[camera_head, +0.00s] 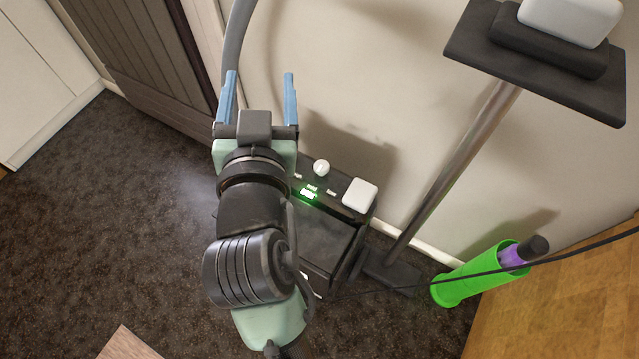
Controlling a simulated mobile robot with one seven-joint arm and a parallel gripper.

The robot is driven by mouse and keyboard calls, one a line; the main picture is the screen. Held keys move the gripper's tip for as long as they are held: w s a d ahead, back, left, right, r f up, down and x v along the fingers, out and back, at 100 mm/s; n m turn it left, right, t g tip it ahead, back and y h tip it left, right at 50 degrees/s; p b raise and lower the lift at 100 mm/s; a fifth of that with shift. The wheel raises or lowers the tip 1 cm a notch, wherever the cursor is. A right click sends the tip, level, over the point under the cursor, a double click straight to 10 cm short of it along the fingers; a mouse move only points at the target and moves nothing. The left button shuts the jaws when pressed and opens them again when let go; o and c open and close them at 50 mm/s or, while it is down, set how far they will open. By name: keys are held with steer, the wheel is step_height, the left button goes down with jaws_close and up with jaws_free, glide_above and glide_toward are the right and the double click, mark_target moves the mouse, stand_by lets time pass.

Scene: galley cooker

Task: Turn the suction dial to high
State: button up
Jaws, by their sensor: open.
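The suction dial (321,167) is a small round white knob on the top panel of a dark box-shaped unit (327,240). Small white labels, too small to read surely, sit around its near side, and a green lit display (308,195) glows just below them. I cannot tell which label the dial points to. My gripper (257,84) has two blue fingers spread apart with nothing between them. In the picture it is above and left of the dial, not touching it. My arm hides the left part of the unit.
A white square block (360,195) sits right of the dial on the unit. A grey hose (237,45) rises behind my gripper. A metal post (455,165) with a dark top plate (570,75), a green tube (480,275) and a black cable stand right. Dark carpet is clear at left.

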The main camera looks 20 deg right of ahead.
mark_target(321, 168)
steer(key=s+d+f+g+b, duration=0.1)
steer(key=s+f+b, duration=0.1)
steer(key=f, duration=0.7)
steer(key=s+d+f+g+h+b, duration=0.1)
steer(key=s+f+b, duration=0.1)
steer(key=f+b, duration=0.3)
steer(key=s+d+f+g+b, duration=0.2)
steer(key=f+b, duration=0.1)
steer(key=f, duration=1)
steer(key=shift+s+m+h+b, duration=0.3)
steer(key=shift+s+m, duration=0.05)
steer(key=shift+m, duration=0.05)
steer(key=b+x, duration=0.4)
steer(key=x, duration=0.8)
steer(key=shift+w+d+f, duration=0.1)
steer(key=shift+w, duration=0.25)
jaws_close()
